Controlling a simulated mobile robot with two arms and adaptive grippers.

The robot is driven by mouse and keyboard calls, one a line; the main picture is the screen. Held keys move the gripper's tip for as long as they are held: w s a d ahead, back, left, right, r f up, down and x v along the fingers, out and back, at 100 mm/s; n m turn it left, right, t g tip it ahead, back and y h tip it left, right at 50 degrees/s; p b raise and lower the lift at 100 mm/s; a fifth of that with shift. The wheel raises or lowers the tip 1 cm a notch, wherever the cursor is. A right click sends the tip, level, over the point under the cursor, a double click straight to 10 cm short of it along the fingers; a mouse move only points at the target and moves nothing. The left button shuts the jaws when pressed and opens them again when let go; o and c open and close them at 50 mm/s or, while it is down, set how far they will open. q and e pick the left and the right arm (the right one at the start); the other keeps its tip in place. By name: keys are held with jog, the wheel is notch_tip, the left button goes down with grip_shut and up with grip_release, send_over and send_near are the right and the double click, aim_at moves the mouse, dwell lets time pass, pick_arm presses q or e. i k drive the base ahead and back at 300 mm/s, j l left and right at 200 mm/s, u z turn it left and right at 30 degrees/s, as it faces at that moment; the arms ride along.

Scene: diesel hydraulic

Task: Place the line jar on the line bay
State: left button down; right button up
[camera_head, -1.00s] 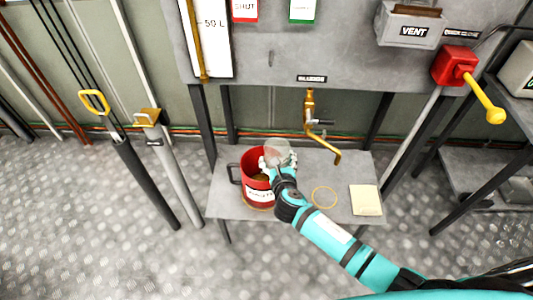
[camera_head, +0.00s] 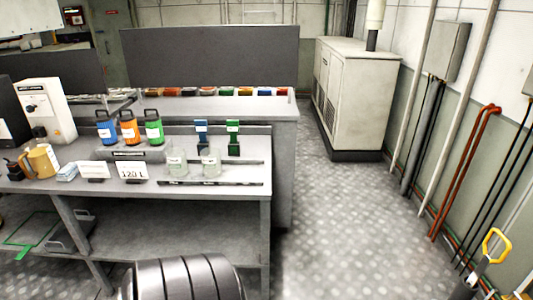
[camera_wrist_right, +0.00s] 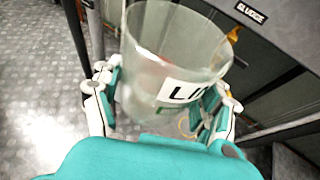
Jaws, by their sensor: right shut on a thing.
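The line jar (camera_wrist_right: 178,50) is a clear, open-topped glass with a white label reading "LI…", the rest hidden by a finger. My right gripper (camera_wrist_right: 160,105) is shut around its lower part. The jar is tilted in the right wrist view and held above the floor, near the "SLUDGE" sign. The head view does not show this gripper or jar. It shows two similar clear jars (camera_head: 176,162) (camera_head: 210,162) on the front bench (camera_head: 225,188). I cannot make out which spot is the line bay. My left gripper is not in view.
Blue, orange and green canisters (camera_head: 130,130) stand behind a "120 L" card (camera_head: 133,171). A tan jug (camera_head: 41,161) is at the left. A grey cabinet (camera_head: 350,95) stands beyond an open floor strip (camera_head: 330,210). Pipes line the right wall.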

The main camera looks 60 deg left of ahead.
aim_at(248, 173)
jog(key=k+j+u, duration=0.1)
jog(key=j+u, duration=0.7)
jog(key=u, duration=0.15)
jog(key=j+u, duration=0.45)
jog(key=i+j+u, duration=0.15)
jog(key=j+u, duration=0.2)
jog(key=u, duration=0.15)
